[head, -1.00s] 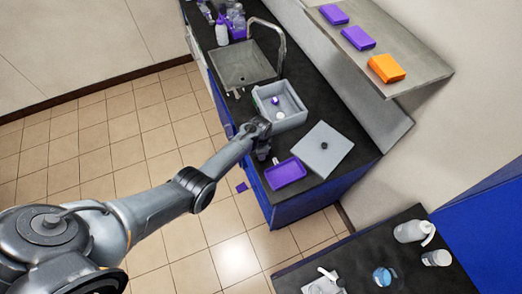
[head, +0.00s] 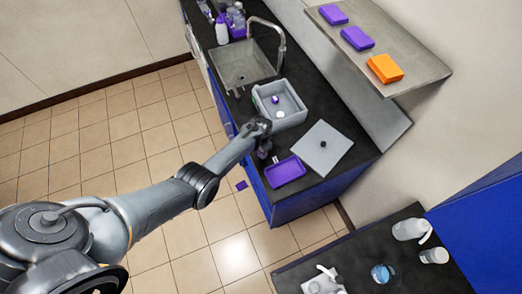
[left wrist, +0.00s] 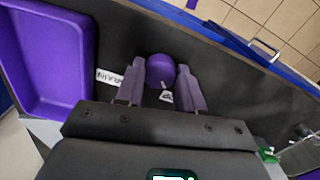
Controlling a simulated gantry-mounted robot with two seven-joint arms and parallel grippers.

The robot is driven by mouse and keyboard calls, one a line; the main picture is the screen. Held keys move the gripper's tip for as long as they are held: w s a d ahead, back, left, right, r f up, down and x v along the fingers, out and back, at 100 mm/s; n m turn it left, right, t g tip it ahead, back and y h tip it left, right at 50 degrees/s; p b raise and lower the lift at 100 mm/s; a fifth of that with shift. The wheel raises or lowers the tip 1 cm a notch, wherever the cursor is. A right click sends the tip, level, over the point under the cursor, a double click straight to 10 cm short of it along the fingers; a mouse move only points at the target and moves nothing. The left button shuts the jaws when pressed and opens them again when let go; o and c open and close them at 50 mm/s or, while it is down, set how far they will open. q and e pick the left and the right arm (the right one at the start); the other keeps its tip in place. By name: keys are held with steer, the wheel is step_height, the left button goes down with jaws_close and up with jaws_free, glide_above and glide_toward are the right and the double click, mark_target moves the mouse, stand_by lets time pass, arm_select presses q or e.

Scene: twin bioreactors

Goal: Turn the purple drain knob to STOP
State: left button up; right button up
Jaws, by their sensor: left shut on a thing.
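The purple drain knob (left wrist: 160,70) is a round knob on the dark counter, between the two fingers of my left gripper (left wrist: 160,84) in the left wrist view. The fingers are shut on it from both sides. A white label reading DRAIN (left wrist: 109,77) lies to its left, and a second small label (left wrist: 166,97) is partly hidden below the knob. In the head view my left gripper (head: 264,148) points down at the counter's front edge, beside the grey basin, and it hides the knob. My right gripper is not in view.
A purple tray (head: 285,172) lies close to the gripper, and a grey lid (head: 322,149) lies to its right. A grey basin (head: 290,117) holding a small purple-and-white item stands behind the gripper. A sink (head: 245,62) with a tap is farther back.

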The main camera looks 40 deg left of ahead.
arm_select(q)
steer(key=o, duration=1)
steer(key=shift+o, duration=0.2)
steer(key=shift+r, duration=0.1)
steer(key=shift+r, duration=0.2)
step_height(320, 180, up, 10)
steer(key=p, duration=0.2)
steer(key=shift+p, duration=0.3)
steer(key=shift+s, duration=0.1)
